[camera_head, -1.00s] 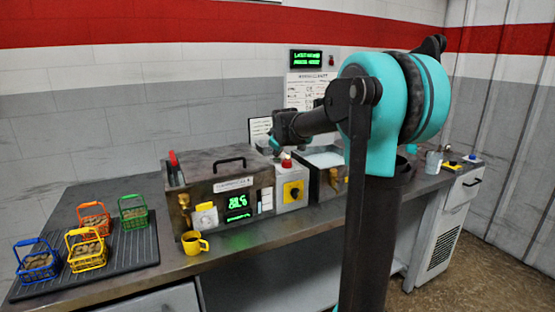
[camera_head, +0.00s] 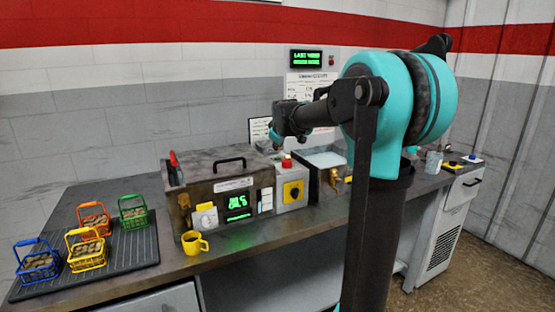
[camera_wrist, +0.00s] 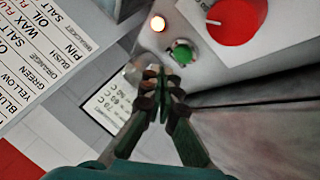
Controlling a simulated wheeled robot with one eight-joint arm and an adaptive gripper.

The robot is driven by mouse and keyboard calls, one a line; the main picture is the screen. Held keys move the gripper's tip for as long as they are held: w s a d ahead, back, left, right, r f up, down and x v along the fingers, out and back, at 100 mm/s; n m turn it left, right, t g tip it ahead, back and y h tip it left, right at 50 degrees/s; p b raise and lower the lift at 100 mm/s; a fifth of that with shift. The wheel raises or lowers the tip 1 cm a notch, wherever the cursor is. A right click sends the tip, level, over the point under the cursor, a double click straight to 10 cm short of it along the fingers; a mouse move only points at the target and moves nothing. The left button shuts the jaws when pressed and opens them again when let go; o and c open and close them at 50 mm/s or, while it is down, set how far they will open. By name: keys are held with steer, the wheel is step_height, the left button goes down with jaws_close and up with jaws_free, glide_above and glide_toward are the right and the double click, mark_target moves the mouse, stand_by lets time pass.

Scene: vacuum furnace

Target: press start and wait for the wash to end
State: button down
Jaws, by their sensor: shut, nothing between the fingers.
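My gripper (camera_wrist: 162,80) is shut and empty. In the wrist view its fingertips are close to a green button (camera_wrist: 182,53) on a pale panel; I cannot tell whether they touch it. A lit lamp (camera_wrist: 158,23) and a big red dial (camera_wrist: 236,20) with a white mark are on the same unit. In the head view my wrist is above the back of the bench, near a grey control box (camera_head: 291,195) with a yellow plate and a red-topped part. The green button cannot be made out there.
A dark metal furnace box (camera_head: 215,180) with a green display (camera_head: 237,201) stands left of the control box. An open basin (camera_head: 325,160) is to its right. A yellow mug (camera_head: 193,243) is in front. Several baskets stand on a ribbed mat (camera_head: 140,250). A green-lettered wall display (camera_head: 306,58) hangs behind.

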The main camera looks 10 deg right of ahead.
mark_target(278, 159)
steer(key=shift+r, duration=1.95)
